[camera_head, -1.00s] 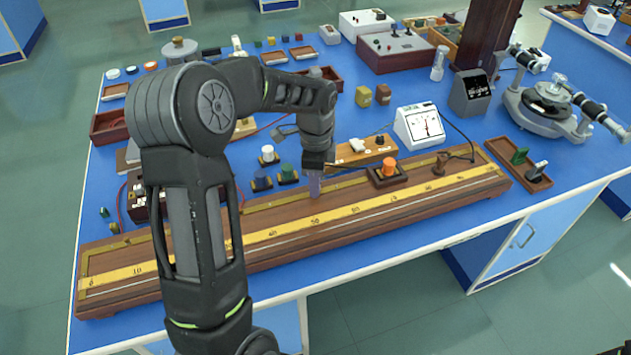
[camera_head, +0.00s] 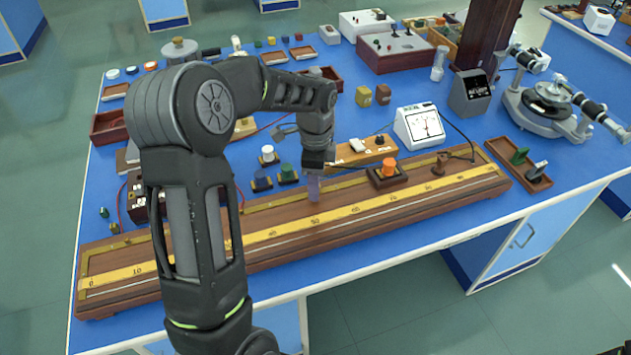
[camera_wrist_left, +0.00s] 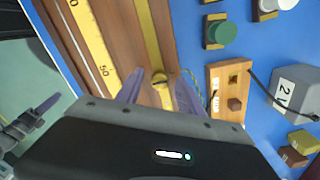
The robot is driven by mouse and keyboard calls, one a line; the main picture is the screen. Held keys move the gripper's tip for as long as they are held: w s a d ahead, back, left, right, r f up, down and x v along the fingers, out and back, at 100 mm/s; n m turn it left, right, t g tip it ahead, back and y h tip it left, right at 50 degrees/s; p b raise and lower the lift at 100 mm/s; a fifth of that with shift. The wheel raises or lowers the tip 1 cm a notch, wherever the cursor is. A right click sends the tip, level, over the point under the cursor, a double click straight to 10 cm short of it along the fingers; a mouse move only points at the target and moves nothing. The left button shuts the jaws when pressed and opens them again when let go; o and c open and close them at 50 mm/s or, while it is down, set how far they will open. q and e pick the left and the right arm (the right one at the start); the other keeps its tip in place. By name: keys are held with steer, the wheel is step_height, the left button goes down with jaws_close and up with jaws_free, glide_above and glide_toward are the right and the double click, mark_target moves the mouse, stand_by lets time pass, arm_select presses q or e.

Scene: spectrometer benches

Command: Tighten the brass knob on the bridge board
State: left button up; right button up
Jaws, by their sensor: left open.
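The bridge board (camera_head: 345,209) is a long wooden board with yellow scale strips, lying along the front of the blue bench. A small round brass knob (camera_wrist_left: 160,78) shows on its brass strip in the left wrist view. My left gripper (camera_head: 314,188) points down over the middle of the board. In the left wrist view my left gripper (camera_wrist_left: 159,91) is open, with one purple finger on each side of the knob in the picture; I cannot tell whether they touch it. In the head view the knob is hidden. Part of my right gripper (camera_wrist_left: 42,108) shows at the left wrist view's edge.
Behind the board stand a green-topped terminal (camera_head: 287,172), a wooden switch block (camera_head: 352,155) and a white meter (camera_head: 419,126). An orange knob on a dark base (camera_head: 388,169) sits right of my left gripper. A tray (camera_head: 519,164) lies at the right.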

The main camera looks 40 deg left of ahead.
arm_select(q)
step_height(320, 180, up, 8)
steer(key=shift+f+b, duration=0.15)
steer(key=shift+b, duration=0.15)
stand_by(0.5)
